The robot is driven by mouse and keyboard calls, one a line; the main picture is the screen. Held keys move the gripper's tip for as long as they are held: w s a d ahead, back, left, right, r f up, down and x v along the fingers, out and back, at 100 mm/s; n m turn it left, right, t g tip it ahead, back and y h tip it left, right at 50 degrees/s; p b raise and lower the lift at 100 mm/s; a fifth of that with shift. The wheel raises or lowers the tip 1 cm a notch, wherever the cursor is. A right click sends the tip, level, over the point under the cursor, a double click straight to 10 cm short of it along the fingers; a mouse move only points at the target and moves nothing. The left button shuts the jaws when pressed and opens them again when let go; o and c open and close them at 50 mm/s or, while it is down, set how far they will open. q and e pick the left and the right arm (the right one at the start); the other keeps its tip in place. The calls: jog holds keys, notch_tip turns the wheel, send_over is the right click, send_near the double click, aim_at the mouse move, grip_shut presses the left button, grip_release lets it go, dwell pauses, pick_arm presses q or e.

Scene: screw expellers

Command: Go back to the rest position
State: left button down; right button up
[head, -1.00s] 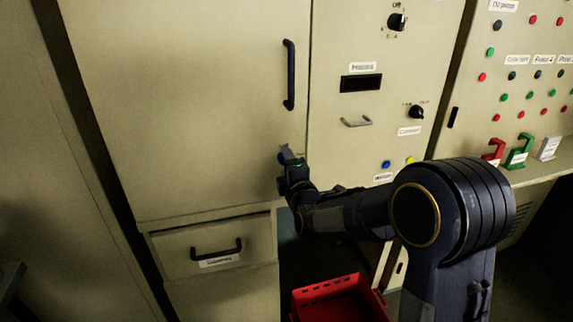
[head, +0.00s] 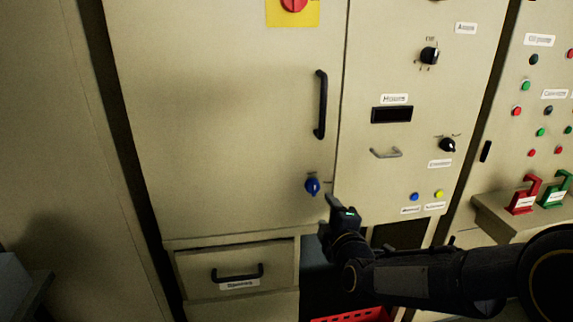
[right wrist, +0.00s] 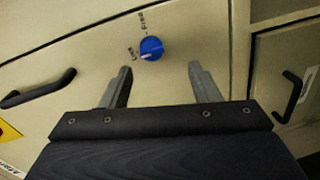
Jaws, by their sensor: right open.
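My right gripper (head: 341,205) is in front of the cabinet, just right of a blue knob (head: 312,186) on the lower part of the large cabinet door (head: 230,120). In the right wrist view my right gripper (right wrist: 160,86) has its two fingers wide apart with nothing between them. The blue knob (right wrist: 152,48) lies beyond the fingertips, apart from them, with small printed labels beside it. My left gripper is in neither view.
A black door handle (head: 320,104) is above the knob. A drawer with a black handle (head: 237,273) is below. A panel to the right carries dark knobs and a grey handle (head: 386,153). A red crate (head: 352,315) is low down. Red (head: 524,195) and green (head: 556,190) items stand on a ledge.

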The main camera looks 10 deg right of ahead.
jog(key=s+d+m+g+y+p, duration=0.1)
jog(key=s+m+g+p, duration=0.2)
jog(key=s+m, duration=0.6)
jog(key=s+d+r+m+g+y+p, duration=0.1)
jog(key=s+m+g+p, duration=0.3)
jog(key=s, duration=1.8)
jog(key=m+g+y, duration=0.1)
jog(key=m+g, duration=0.3)
jog(key=m, duration=0.1)
jog(key=shift+s+d+r, duration=0.2)
jog(key=shift+s+d, duration=0.05)
jog(key=shift+s, duration=0.1)
